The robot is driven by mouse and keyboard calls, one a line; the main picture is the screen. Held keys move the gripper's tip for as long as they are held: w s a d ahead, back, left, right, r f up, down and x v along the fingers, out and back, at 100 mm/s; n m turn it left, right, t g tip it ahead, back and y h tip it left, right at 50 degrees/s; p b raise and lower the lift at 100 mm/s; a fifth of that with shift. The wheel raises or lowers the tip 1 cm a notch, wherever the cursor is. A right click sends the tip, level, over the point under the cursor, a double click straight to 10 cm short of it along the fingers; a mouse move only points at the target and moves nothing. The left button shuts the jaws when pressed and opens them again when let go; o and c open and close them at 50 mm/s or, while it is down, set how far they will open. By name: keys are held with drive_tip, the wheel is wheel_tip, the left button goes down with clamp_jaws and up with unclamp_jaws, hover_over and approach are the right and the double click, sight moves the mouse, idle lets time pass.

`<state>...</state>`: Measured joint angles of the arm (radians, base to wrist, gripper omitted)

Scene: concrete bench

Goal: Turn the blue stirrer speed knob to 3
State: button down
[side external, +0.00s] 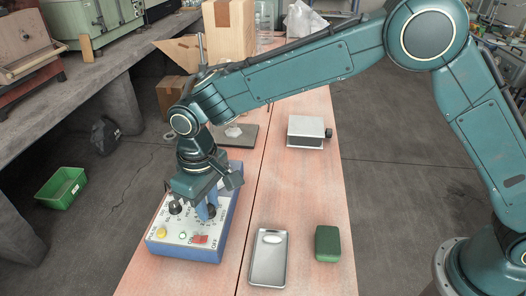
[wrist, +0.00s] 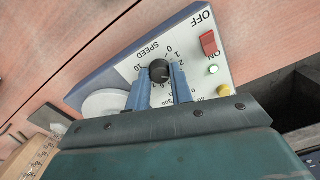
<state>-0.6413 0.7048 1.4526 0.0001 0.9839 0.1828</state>
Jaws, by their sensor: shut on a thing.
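The stirrer is a blue box with a white control panel on the bench, at lower left in the side view (side external: 208,254); it also shows in the wrist view (wrist: 98,84). My gripper (wrist: 161,82) points down at the panel, its two blue fingers on either side of the black speed knob (wrist: 160,69) and shut on it. The word SPEED and the numbers 0, 1, 2 and 10 show around the knob; other numbers are hidden by the fingers. I cannot tell where the knob's pointer stands. In the side view my gripper (side external: 206,211) partly hides the knob.
A red switch (side external: 200,239), a lit green lamp (wrist: 213,70), a yellow button (side external: 161,232) and a second black knob (side external: 175,207) sit on the panel. A metal tray (side external: 268,272), green box (side external: 328,244) and metal box (side external: 306,132) stand to the right.

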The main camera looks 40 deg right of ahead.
drive_tip(key=c, duration=1.2)
unclamp_jaws()
drive_tip(key=shift+c, duration=0.2)
drive_tip(key=shift+r, duration=0.15)
wheel_tip(320, 180, up, 14)
drive_tip(key=shift+f, duration=0.2)
